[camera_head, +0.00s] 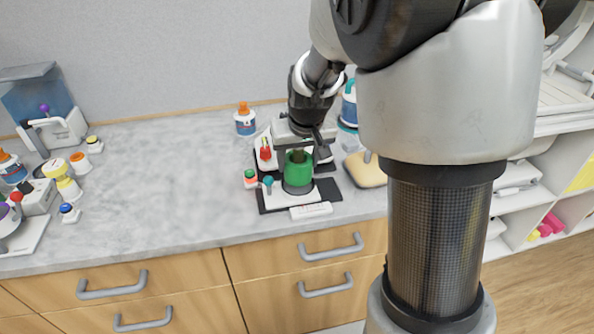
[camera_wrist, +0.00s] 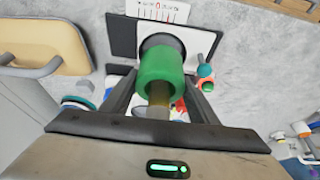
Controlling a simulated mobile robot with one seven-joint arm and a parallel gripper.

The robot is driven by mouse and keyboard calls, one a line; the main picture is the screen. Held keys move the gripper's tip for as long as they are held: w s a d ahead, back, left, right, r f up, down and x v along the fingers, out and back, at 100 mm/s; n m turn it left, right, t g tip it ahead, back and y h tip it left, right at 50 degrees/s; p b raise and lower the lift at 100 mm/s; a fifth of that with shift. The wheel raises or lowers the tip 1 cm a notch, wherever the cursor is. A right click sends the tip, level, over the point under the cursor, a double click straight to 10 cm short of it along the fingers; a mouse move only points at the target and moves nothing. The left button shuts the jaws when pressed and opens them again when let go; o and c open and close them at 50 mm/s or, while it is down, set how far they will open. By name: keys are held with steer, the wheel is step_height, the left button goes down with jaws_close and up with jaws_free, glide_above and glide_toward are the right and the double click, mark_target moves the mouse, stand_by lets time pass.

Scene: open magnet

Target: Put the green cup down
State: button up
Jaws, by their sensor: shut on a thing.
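The green cup (camera_head: 298,174) is upright between the fingers of my gripper (camera_head: 297,158), over the white device on the dark mat (camera_head: 331,190). In the wrist view the green cup (camera_wrist: 163,62) hides part of a dark round spot (camera_wrist: 158,40) on the white plate. My gripper (camera_wrist: 160,84) is shut on the cup, one finger on each side. A brownish thing (camera_wrist: 158,98) shows at the cup's near end. I cannot tell whether the cup's base touches the plate.
A teal-topped piece (camera_head: 268,182) and a green-and-red piece (camera_head: 250,177) stand close left of the cup. A tan pad (camera_head: 365,169) lies to the right. A white-blue bottle (camera_head: 245,121) stands behind.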

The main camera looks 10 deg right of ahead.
steer(key=shift+f, duration=1.6)
steer(key=shift+f+b, duration=0.1)
steer(key=shift+b, duration=0.2)
